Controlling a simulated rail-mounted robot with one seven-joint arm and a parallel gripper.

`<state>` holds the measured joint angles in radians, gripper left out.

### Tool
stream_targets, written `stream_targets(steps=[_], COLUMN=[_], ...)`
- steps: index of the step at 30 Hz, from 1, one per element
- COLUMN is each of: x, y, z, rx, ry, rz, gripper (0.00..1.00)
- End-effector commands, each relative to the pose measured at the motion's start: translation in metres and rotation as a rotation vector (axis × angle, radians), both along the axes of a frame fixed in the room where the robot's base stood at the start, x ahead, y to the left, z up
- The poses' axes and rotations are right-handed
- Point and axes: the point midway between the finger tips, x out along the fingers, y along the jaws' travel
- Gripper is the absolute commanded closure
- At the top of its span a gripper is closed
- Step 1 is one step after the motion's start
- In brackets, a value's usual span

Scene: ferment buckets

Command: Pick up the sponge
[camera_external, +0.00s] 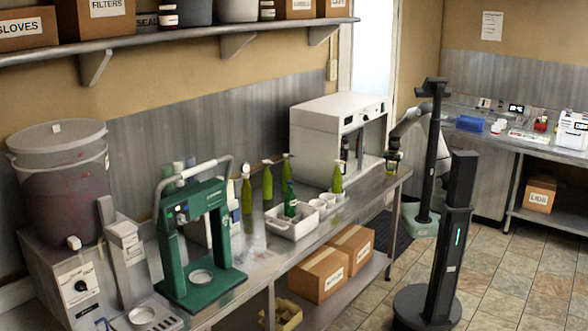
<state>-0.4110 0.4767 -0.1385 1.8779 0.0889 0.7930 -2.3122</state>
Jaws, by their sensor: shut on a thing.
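My gripper (393,163) hangs from my arm near the right end of the steel bench (338,222), just right of the white box-shaped machine. It points down and is small in this view. A small yellowish thing, which looks like the sponge (392,171), shows at its fingertips, and my gripper is shut on it. I cannot tell whether the sponge still touches the bench top.
The white machine (325,140) stands close left of my gripper. Green bottles (267,180), a white crate (291,225) and white cups (327,200) stand further left. A green press (190,245) and grey bucket (62,180) are at the far left.

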Motion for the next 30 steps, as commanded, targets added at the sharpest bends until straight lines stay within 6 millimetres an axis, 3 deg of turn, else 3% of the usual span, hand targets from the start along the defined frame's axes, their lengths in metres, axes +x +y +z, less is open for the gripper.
stream_targets(steps=[8, 14, 22, 30], x=[0.001, 0.000, -0.053, -0.111], y=[0.000, 0.000, -0.016, -0.032], z=[0.007, 0.035, 0.095, 0.119], rx=[0.002, 0.002, 0.003, 0.001], ry=[-0.003, -0.006, -0.007, -0.004], rz=[0.000, -0.001, -0.001, 0.000], gripper=[0.71, 0.71, 0.71, 0.71])
